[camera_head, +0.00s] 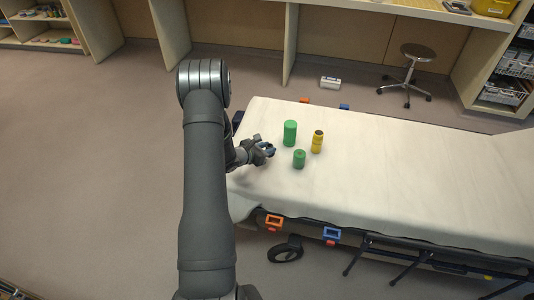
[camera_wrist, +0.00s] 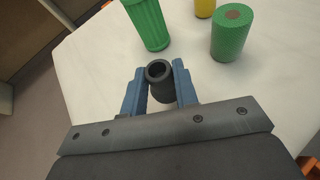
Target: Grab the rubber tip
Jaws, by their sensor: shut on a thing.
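The rubber tip (camera_wrist: 160,74) is a dark, hollow cylinder with its round opening showing in the wrist view. My gripper (camera_wrist: 158,80) is shut on it, with a blue finger on either side. In the head view my gripper (camera_head: 266,149) is low over the left end of the white-covered stretcher (camera_head: 420,185). The tip is too small to make out clearly there. I cannot tell whether the tip touches the sheet.
A tall green cylinder (camera_head: 290,133) stands just beyond my gripper. A shorter green cylinder (camera_head: 299,159) and a yellow cylinder with a dark top (camera_head: 317,142) stand to its right. The stretcher's right part is bare. A stool (camera_head: 412,70) stands behind.

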